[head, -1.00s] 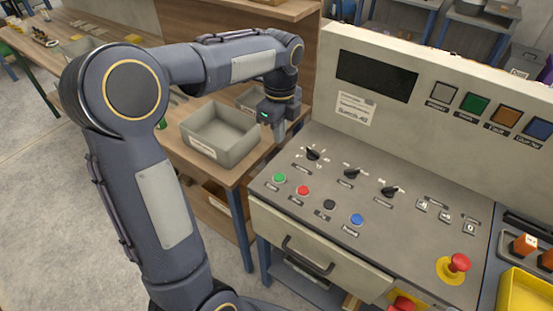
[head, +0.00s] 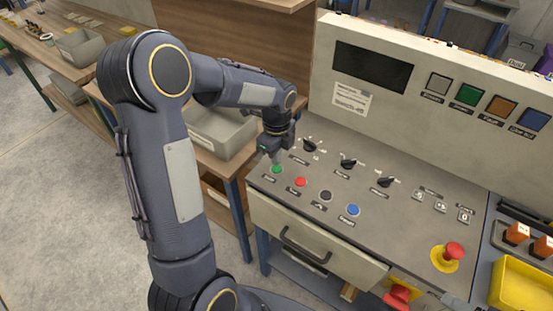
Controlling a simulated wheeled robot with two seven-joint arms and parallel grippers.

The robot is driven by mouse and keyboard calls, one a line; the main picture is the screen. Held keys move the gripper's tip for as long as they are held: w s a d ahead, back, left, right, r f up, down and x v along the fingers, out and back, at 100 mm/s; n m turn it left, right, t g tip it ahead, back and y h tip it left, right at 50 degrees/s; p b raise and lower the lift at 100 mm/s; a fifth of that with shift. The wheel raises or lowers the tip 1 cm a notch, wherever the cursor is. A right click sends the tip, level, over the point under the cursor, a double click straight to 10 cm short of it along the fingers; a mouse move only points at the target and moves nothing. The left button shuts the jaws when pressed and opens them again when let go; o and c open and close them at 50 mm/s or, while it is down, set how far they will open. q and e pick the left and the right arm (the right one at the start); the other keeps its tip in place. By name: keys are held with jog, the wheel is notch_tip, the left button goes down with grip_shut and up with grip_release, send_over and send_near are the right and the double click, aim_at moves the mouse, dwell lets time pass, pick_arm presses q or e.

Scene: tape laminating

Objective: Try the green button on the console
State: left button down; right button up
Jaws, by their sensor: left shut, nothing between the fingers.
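The green button (head: 277,169) is at the left end of a row of round buttons on the grey console (head: 400,222). A red button (head: 300,182), a black button (head: 326,195) and a blue button (head: 353,210) follow to its right. My left gripper (head: 276,160) is shut and empty, pointing down directly over the green button. Its fingertips are at or just above the button; I cannot tell whether they touch it. My right gripper is not in view.
Dark rotary knobs (head: 348,163) stand behind the buttons. A red mushroom button (head: 454,250) on a yellow base is at the front right. A grey bin (head: 220,130) sits on the wooden bench to the left. A yellow tray (head: 522,287) is at the right edge.

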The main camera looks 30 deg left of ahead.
aim_at(276, 169)
pick_arm(q)
jog(key=shift+f, duration=1.15)
